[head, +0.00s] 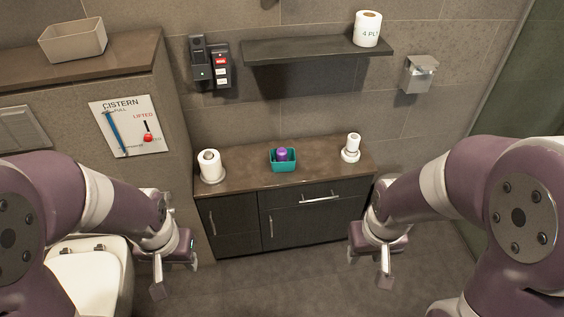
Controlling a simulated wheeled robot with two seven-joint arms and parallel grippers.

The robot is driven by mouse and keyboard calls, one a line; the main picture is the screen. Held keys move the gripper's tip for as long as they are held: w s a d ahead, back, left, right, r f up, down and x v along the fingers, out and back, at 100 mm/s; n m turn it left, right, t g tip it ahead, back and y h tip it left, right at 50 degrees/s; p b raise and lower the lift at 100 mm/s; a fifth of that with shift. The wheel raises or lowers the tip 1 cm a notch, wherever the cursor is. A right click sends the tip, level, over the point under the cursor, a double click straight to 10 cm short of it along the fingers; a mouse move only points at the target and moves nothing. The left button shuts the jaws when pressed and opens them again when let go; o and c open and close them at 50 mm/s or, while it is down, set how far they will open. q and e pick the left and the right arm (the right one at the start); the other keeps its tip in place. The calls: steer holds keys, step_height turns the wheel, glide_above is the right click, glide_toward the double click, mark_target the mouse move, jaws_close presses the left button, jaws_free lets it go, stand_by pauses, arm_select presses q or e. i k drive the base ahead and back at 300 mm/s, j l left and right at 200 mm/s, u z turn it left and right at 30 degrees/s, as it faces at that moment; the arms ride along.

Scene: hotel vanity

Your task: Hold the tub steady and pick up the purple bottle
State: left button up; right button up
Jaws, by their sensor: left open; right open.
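The teal tub (283,166) stands on the brown counter, near its middle. The purple bottle (282,154) is inside the tub, with its top showing above the rim; its lower part is hidden. My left gripper (176,277) is open and empty, in front of the counter at the left, apart from the tub. My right gripper (368,270) is open and empty, in front of the counter at the right, also apart from the tub.
On the counter (240,176), a paper roll on a holder (209,166) stands left of the tub and a white item on a round base (351,148) stands right. A shelf (310,49) hangs above. A toilet (90,275) is at lower left.

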mark_target(281, 153)
steer(key=i+j+z, duration=0.4)
steer(key=j, duration=0.2)
steer(key=i+j+z, duration=0.2)
steer(key=j, duration=0.15)
steer(key=j+z, duration=0.15)
steer(key=j, duration=0.2)
steer(key=i+j+z, duration=0.2)
steer(key=j, duration=0.2)
steer(key=k+l, duration=0.05)
